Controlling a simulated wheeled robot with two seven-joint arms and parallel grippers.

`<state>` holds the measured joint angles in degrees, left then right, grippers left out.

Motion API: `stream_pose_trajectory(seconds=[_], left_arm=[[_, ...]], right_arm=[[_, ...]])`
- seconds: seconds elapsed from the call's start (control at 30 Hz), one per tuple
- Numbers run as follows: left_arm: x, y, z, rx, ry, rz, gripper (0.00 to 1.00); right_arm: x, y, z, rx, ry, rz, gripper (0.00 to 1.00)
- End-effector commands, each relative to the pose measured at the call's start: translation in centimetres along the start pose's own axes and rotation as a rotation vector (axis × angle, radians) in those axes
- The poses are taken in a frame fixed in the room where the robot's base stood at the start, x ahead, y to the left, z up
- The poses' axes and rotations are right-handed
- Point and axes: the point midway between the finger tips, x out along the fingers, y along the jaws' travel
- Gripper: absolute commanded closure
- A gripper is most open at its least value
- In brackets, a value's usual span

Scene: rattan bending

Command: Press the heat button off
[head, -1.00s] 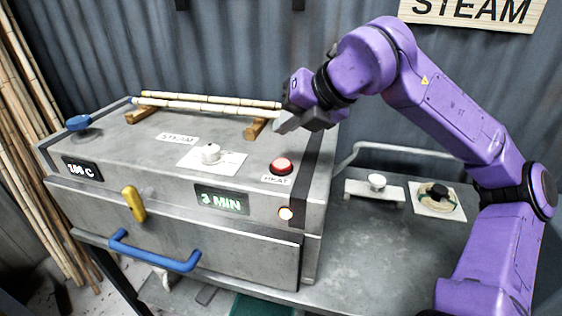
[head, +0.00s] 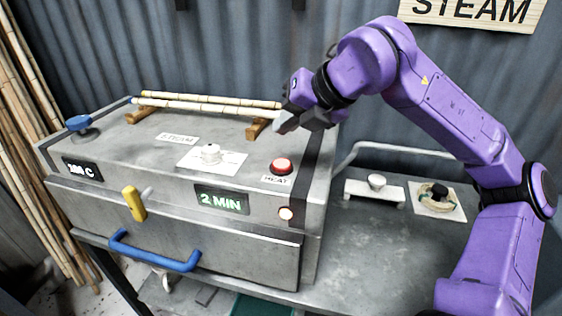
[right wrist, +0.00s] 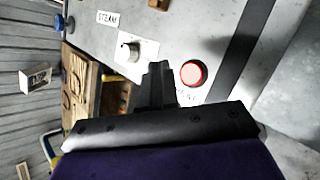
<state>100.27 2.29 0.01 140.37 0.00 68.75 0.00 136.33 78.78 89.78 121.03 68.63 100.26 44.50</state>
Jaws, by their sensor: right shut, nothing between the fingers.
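The red heat button (head: 281,166) sits on the right side of the steam box's top (head: 130,140), above a HEAT label. It also shows in the right wrist view (right wrist: 193,73), just right of the fingers. My right gripper (head: 283,125) is shut and empty. It hovers above and behind the button, apart from it. In the right wrist view its closed fingers (right wrist: 157,80) point over the box top. The small lamp (head: 286,214) on the box front glows. The timer display (head: 221,200) reads 2 MIN. My left gripper is not in view.
Bamboo poles (head: 205,104) lie on wooden rests behind the white knob (head: 210,153). A blue valve (head: 79,124), yellow lever (head: 133,203) and blue drawer handle (head: 154,254) are on the box.

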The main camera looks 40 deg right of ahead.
Motion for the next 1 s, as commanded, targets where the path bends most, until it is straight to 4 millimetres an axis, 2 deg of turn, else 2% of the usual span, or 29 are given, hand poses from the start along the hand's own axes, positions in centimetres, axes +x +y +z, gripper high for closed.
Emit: stream_pose_trajectory(seconds=[0.07,0.17,0.27,0.37,0.47,0.53,0.6,0.67,0.7,0.8,0.9,1.0], left_arm=[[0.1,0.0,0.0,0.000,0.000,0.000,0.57],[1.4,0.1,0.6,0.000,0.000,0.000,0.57],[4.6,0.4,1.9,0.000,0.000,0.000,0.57],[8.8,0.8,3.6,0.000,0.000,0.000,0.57],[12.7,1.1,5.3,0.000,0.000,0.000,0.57],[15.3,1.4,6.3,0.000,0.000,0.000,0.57],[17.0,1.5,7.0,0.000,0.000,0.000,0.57],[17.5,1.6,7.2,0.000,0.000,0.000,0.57],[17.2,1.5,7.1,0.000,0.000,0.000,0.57],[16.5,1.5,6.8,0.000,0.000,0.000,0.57],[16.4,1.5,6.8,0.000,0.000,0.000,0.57],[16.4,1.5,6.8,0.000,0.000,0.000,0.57]], right_arm=[[0.1,0.0,-0.1,0.000,0.000,0.000,1.00],[0.8,-0.3,-0.8,-0.012,-0.007,0.004,1.00],[2.2,0.1,-2.5,-0.055,-0.031,0.020,1.00],[2.9,1.1,-2.4,-0.033,-0.076,0.047,1.00],[2.4,2.1,-1.6,0.160,-0.095,0.066,1.00],[1.7,2.7,-1.2,0.381,-0.088,0.080,1.00],[0.5,3.2,-0.6,0.654,-0.057,0.087,1.00],[-0.7,3.3,0.1,0.897,-0.018,0.082,1.00],[-1.6,3.4,0.9,1.050,0.011,0.071,1.00],[-2.8,2.5,2.1,1.338,0.064,0.034,1.00],[-2.8,2.2,1.8,1.462,0.080,0.004,1.00],[-2.8,2.2,1.7,1.502,0.083,-0.002,1.00]])
